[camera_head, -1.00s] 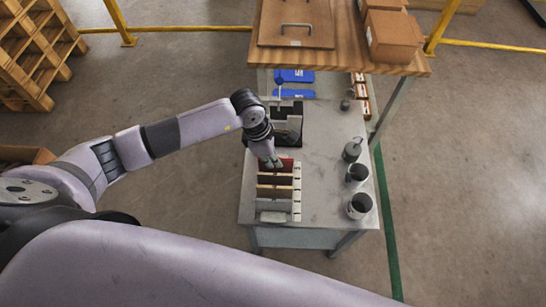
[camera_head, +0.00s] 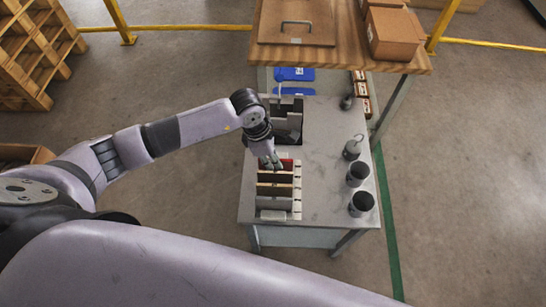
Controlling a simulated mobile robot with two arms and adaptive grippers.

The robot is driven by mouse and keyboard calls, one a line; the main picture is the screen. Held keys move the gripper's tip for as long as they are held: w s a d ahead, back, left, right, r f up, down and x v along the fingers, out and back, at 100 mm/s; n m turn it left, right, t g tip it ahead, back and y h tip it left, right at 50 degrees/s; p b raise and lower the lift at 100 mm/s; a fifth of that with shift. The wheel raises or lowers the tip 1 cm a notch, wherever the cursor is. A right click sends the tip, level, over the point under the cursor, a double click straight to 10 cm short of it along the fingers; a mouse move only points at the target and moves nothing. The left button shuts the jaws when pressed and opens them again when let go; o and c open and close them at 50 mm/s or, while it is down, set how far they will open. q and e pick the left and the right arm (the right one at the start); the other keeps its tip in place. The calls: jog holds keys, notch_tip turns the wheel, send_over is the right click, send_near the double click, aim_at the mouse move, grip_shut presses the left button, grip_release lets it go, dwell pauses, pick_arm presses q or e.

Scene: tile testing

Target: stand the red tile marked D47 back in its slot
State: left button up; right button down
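The red tile (camera_head: 287,165) stands at the far end of the tile rack (camera_head: 297,192), its lower part hidden behind a light tile. My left gripper (camera_head: 271,164) reaches down onto its upper edge from above and looks closed on it, though the fingers are small here and cover part of the tile. The marking D47 cannot be read. The rack holds several upright tiles, light and dark, in a row in front of the red one. I cannot tell whether the red tile is fully seated. My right gripper is out of view.
A black and grey fixture (camera_head: 287,120) stands just behind the rack. A wooden shelf (camera_head: 340,55) overhangs the back. The bench middle is clear.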

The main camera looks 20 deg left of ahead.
pick_arm(q)
jog(key=shift+o, duration=1.4)
jog(key=shift+r, duration=0.1)
jog(key=v, duration=1.1)
jog(key=shift+a+r, duration=0.2)
jog(key=shift+r, duration=0.15)
